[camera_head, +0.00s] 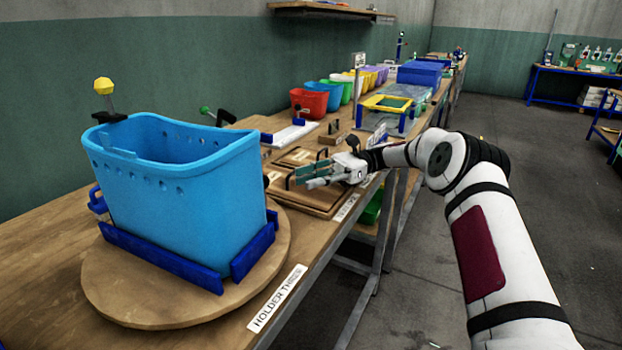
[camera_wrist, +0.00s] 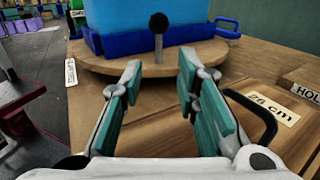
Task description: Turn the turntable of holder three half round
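The turntable (camera_head: 130,305) of holder three is a round wooden disc on the bench. A light-blue perforated bin (camera_head: 190,195) stands upright on it between dark-blue brackets (camera_head: 160,252). The label "HOLDER THREE" (camera_head: 277,298) is on the bench edge beside it. In the wrist view the turntable (camera_wrist: 115,62) lies ahead, with a black ball knob (camera_wrist: 159,22) on a short grey post near its close rim. My gripper (camera_head: 300,178) is right of the turntable in the head view. Its teal fingers (camera_wrist: 160,75) are open and empty, apart from the knob, which appears between and beyond them.
Wooden boards with a black handle (camera_wrist: 262,118) and a "26 cm" label (camera_wrist: 272,108) lie close beside my gripper. Farther along the bench are a red bin (camera_head: 309,103), other coloured bins and a yellow-topped frame (camera_head: 388,103). The floor (camera_head: 400,290) right of the bench is clear.

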